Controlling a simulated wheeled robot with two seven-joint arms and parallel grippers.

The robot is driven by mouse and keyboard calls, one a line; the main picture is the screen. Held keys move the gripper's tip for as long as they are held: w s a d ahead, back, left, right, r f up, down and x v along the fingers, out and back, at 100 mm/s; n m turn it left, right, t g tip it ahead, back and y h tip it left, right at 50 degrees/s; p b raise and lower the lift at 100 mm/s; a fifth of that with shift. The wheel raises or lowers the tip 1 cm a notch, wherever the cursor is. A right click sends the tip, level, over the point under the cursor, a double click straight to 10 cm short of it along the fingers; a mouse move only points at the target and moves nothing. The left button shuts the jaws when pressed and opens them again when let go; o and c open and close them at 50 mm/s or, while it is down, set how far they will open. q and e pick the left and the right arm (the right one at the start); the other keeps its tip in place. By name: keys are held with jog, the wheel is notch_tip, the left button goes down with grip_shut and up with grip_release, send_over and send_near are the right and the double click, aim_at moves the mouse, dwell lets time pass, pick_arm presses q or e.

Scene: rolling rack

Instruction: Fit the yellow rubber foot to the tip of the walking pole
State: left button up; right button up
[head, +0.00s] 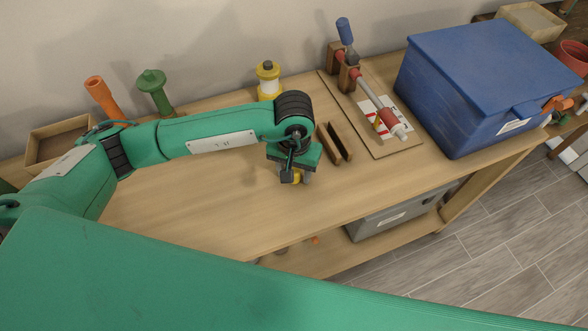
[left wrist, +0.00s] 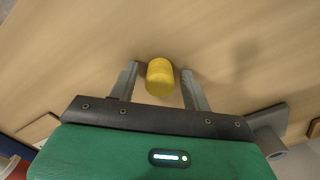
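The yellow rubber foot (left wrist: 160,77) is a short cylinder on the wooden bench, between the two fingers of my left gripper (left wrist: 163,84). The fingers are open, with a gap on either side of the foot. In the head view my left gripper (head: 294,176) points down at the bench and mostly hides the foot. The walking pole (head: 374,88) lies in a wooden holder at the back right, its blue grip (head: 344,31) sticking up behind and its pale end (head: 400,131) toward the front. My right gripper is not in view.
A slotted wooden block (head: 334,144) stands just right of my left gripper. A blue box (head: 482,82) is right of the pole. A yellow-and-white bottle (head: 268,82), a green item (head: 154,90) and an orange tube (head: 103,99) stand along the back. The bench's front left is clear.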

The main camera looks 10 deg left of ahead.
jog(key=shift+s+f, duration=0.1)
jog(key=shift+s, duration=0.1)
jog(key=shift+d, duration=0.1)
pick_arm(q)
jog(key=shift+r+p, duration=0.1)
jog(key=shift+p, duration=0.25)
jog(key=shift+r+p, duration=0.1)
jog(key=shift+p, duration=0.35)
jog(key=shift+w+r, duration=0.1)
jog(key=shift+r, duration=0.2)
notch_tip(320, 180, up, 13)
jog(key=b, duration=0.3)
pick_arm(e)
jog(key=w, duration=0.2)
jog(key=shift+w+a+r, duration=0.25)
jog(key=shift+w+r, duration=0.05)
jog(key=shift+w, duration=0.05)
